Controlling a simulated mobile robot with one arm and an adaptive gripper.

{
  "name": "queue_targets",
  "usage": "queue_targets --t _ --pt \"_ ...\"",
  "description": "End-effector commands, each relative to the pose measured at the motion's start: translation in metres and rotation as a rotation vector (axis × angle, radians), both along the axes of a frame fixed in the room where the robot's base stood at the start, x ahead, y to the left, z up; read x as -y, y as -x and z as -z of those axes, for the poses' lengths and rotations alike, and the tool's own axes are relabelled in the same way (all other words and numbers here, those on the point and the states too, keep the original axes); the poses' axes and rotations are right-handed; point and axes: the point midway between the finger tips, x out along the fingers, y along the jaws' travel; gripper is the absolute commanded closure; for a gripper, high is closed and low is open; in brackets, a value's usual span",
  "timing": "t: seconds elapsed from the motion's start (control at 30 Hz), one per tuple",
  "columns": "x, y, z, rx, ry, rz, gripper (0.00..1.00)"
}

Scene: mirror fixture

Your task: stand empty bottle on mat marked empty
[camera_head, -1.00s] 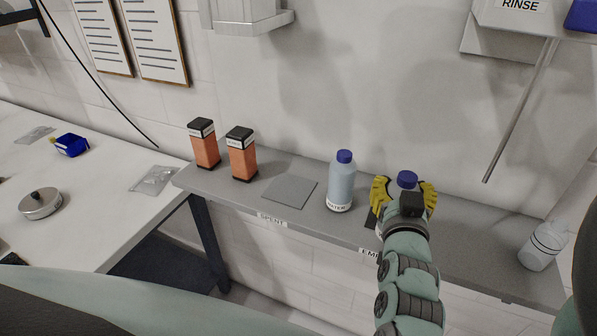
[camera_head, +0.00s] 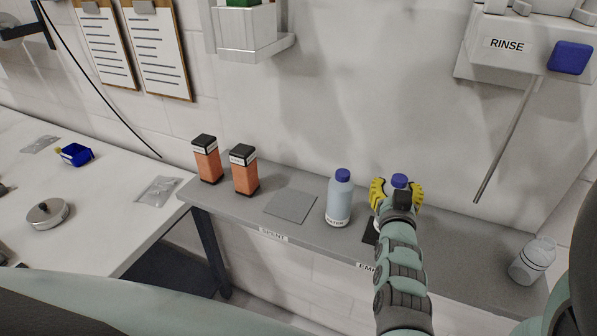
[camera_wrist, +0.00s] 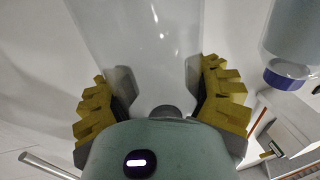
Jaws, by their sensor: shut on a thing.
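My gripper (camera_head: 397,192) is shut on a blue-capped bottle (camera_head: 399,180), one yellow finger on each side. The wrist view shows this bottle as clear and see-through (camera_wrist: 140,35) between the fingers. Its lower part is hidden by my arm in the head view, so I cannot tell whether it touches the shelf. The dark mat (camera_head: 369,238) shows only at its left edge, beside my wrist. The front label (camera_head: 366,267) below it reads "EM", the rest hidden. A filled blue-capped bottle marked water (camera_head: 339,200) stands just left of my gripper.
A rinse unit with a hanging rod (camera_head: 515,125) is on the wall.

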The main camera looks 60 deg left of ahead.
Motion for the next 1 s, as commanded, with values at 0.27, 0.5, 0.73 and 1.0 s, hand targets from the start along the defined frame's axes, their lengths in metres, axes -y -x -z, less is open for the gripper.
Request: queue_targets --t 0.27,0.5,0.73,1.0 --pt "0.000 -0.001 0.016 -0.001 -0.001 0.001 0.79" --pt "0.001 0.000 0.023 -0.001 0.001 0.001 0.79" --pt "0.001 0.000 0.023 -0.001 -0.001 0.001 0.79" --pt "0.000 0.000 0.025 -0.001 -0.001 0.001 0.25"
